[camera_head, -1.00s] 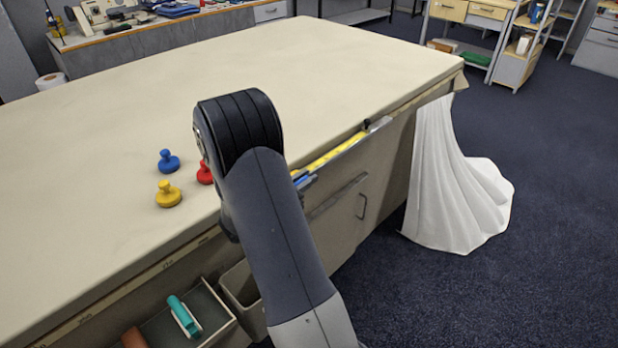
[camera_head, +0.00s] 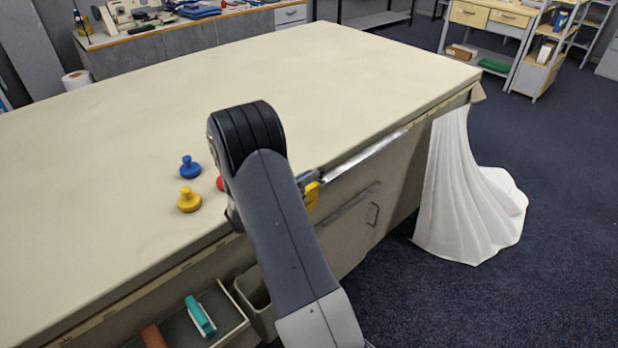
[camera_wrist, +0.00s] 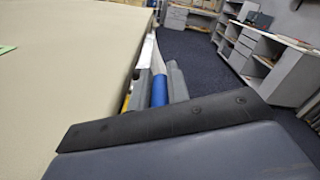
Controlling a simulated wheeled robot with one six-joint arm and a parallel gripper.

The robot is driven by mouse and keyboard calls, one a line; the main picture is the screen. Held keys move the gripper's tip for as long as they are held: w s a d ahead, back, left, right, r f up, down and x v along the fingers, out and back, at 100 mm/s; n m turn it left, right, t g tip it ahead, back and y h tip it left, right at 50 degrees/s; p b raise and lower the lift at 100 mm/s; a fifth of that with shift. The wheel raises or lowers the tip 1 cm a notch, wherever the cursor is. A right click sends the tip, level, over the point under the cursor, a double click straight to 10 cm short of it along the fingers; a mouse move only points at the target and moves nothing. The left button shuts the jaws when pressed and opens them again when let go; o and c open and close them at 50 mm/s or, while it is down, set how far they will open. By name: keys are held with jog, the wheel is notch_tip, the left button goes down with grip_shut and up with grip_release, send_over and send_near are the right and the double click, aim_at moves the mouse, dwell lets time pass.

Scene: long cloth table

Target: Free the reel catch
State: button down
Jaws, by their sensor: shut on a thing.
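My gripper (camera_wrist: 157,72) is shut on a blue cylinder-shaped part (camera_wrist: 160,91), with one grey finger on each side of it. This looks like the reel catch, though its shape is mostly hidden. A yellow piece (camera_head: 312,195), perhaps the reel's body, is beside my gripper at the table's long edge in the head view. A yellow sliver (camera_wrist: 127,98) also shows left of the fingers in the wrist view. A bare silvery strip (camera_head: 368,157) runs along the edge away from my gripper. My arm hides much of this spot.
Blue (camera_head: 190,166), yellow (camera_head: 189,200) and partly hidden red (camera_head: 220,184) knobs stand on the table (camera_head: 330,85). Below is an open drawer with a teal item (camera_head: 200,316), and a bin (camera_head: 250,290). White cloth (camera_head: 468,195) hangs at the far end. The tabletop is mostly clear.

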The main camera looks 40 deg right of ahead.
jog(key=shift+f, duration=0.3)
jog(key=c, duration=1.7)
grip_release()
jog(key=o, duration=0.3)
jog(key=shift+r, duration=0.15)
jog(key=shift+o, duration=0.2)
jog(key=a+b, duration=0.1)
jog(key=a, duration=0.9)
jog(key=shift+s+a+b, duration=0.3)
jog(key=shift+s+a, duration=0.1)
jog(key=d, duration=0.3)
jog(key=d+p, duration=0.1)
jog(key=d, duration=0.7)
jog(key=shift+w+p, duration=0.3)
jog(key=shift+w, duration=0.1)
jog(key=shift+a, duration=0.1)
